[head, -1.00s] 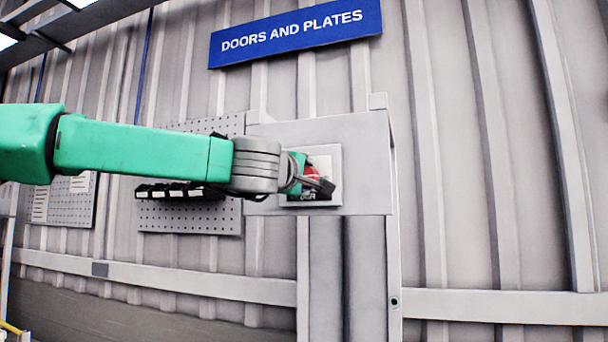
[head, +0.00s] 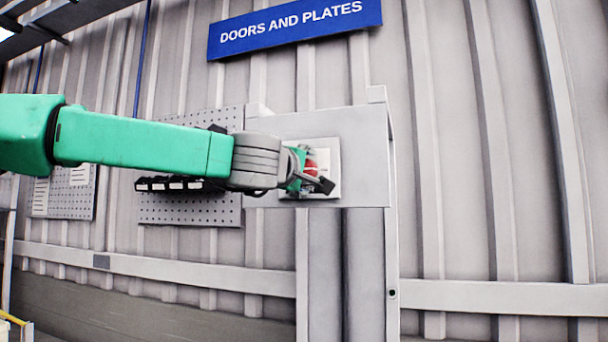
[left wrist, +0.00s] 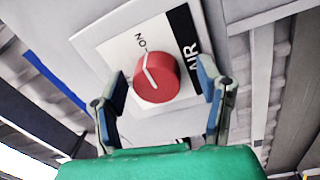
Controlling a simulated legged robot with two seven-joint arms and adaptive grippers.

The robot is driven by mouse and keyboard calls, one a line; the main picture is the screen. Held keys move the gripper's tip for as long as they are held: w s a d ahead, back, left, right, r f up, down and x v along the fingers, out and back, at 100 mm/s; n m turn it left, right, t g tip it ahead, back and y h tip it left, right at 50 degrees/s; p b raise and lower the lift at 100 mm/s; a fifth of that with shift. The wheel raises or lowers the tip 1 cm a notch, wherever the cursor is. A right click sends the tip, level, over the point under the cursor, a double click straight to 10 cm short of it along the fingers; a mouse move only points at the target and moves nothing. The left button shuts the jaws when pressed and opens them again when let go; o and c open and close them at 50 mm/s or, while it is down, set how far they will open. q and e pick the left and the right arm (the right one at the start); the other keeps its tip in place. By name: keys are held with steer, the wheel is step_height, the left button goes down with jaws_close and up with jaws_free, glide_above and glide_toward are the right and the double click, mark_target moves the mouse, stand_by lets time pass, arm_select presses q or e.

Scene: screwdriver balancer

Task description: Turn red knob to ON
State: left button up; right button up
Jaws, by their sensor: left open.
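The red knob (head: 311,168) is on a white plate (head: 331,160) on a grey panel, partly hidden by my left gripper in the head view. In the left wrist view the red knob (left wrist: 155,80) is round with a white line across it. My left gripper (left wrist: 163,68) is open, one finger to each side of the knob. A gap shows on the right; whether the left finger touches the knob I cannot tell. My right gripper is in neither view.
The grey panel (head: 366,150) holds the plate and stands out from the corrugated wall. A pegboard (head: 215,208) is to its left, partly behind my arm. A blue DOORS AND PLATES sign (head: 294,28) hangs above. The space right of the panel is clear.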

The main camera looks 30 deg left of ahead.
arm_select(q)
steer(key=shift+s, duration=0.1)
steer(key=v, duration=1.1)
steer(key=shift+s+d, duration=0.15)
steer(key=shift+s, duration=0.15)
steer(key=shift+f, duration=0.1)
